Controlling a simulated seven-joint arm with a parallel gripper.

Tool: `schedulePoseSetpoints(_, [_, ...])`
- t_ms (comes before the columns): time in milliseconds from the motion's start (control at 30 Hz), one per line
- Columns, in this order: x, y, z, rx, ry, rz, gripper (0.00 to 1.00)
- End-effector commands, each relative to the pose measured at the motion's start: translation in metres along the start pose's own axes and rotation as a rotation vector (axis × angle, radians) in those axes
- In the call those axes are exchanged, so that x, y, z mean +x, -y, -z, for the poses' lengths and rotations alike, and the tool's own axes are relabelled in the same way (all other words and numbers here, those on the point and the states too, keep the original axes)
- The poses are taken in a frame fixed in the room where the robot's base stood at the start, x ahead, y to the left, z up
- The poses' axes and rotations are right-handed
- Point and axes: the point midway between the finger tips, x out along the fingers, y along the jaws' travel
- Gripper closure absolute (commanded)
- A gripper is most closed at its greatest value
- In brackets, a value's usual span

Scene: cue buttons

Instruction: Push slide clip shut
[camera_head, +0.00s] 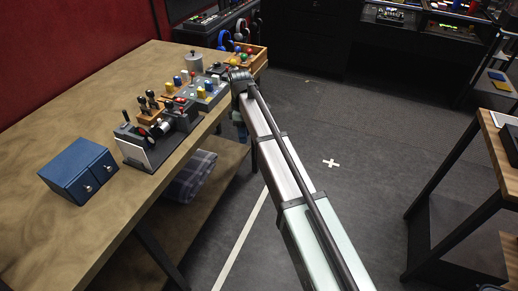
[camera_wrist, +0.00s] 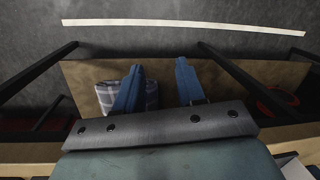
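In the head view a dark device (camera_head: 166,127) with a pale flat plate (camera_head: 139,155) on its front stands near the table's right edge. I cannot make out the slide clip on it or whether it is shut. My gripper shows in the wrist view (camera_wrist: 159,65) as two blue fingers held apart with nothing between them. It points down over the lower shelf beside the table. In the head view the arm's end is off the table's right edge, right of the device and apart from it; the fingers are mostly hidden there.
A blue box with two knobs (camera_head: 79,170) stands in front of the device. A grey button box (camera_head: 207,93), a wooden tray with coloured balls (camera_head: 246,59) and a grey pot (camera_head: 194,63) stand behind it. A plaid cloth (camera_head: 190,176) lies on the lower shelf. The table's near left is clear.

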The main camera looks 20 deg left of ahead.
Motion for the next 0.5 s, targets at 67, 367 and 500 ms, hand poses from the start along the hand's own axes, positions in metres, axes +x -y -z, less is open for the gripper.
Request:
schedulePoseSetpoints(67, [0.012, 0.0, -0.009, 0.022, 0.002, 0.006, 0.61])
schedulePoseSetpoints(367, [0.048, -0.001, -0.035, 0.1, 0.007, 0.025, 0.61])
schedulePoseSetpoints(500, [0.06, -0.001, -0.043, 0.125, 0.009, 0.031, 0.61])
